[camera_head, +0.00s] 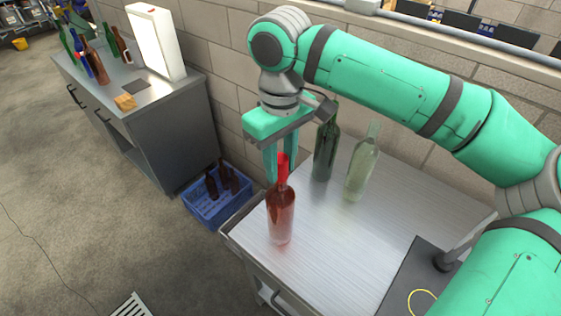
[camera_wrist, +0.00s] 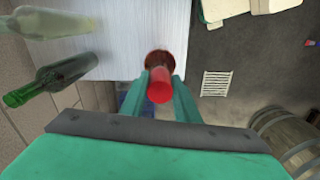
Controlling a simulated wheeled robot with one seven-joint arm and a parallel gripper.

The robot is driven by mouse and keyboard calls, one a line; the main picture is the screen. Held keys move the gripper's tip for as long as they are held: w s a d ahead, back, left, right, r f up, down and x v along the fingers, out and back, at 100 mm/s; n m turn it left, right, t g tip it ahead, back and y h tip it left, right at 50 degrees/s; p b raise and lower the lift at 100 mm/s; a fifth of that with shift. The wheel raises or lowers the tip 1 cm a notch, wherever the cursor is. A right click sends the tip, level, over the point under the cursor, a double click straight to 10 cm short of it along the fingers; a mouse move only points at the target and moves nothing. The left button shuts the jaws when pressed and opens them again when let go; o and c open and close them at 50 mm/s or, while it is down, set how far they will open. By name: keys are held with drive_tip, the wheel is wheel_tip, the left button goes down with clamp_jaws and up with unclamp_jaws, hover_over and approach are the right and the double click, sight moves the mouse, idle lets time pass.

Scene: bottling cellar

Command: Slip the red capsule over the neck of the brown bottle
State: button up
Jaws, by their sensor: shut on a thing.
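The brown bottle (camera_head: 281,218), reddish and see-through, stands upright near the left edge of the metal worktop. In the wrist view its body (camera_wrist: 158,58) shows behind the capsule. The red capsule (camera_head: 282,170) is upright at the top of this bottle. In the wrist view the capsule (camera_wrist: 160,88) lies between the fingers. My gripper (camera_head: 280,170) points down and is shut on the capsule; the wrist view shows a finger on each side (camera_wrist: 160,92). The capsule's inside is hidden.
A dark green bottle (camera_head: 326,150) and a pale green bottle (camera_head: 363,165) stand on the worktop (camera_head: 335,235) to the right. A blue crate (camera_head: 218,207) with brown bottles is on the floor at left. A grey cabinet (camera_head: 165,140) holds several bottles and a light panel (camera_head: 155,42).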

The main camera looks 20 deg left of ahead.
drive_tip(key=shift+f, duration=0.6)
drive_tip(key=o, duration=0.7)
drive_tip(key=shift+r, duration=0.15)
wheel_tip(320, 180, up, 11)
drive_tip(key=shift+f, duration=0.2)
idle(0.4)
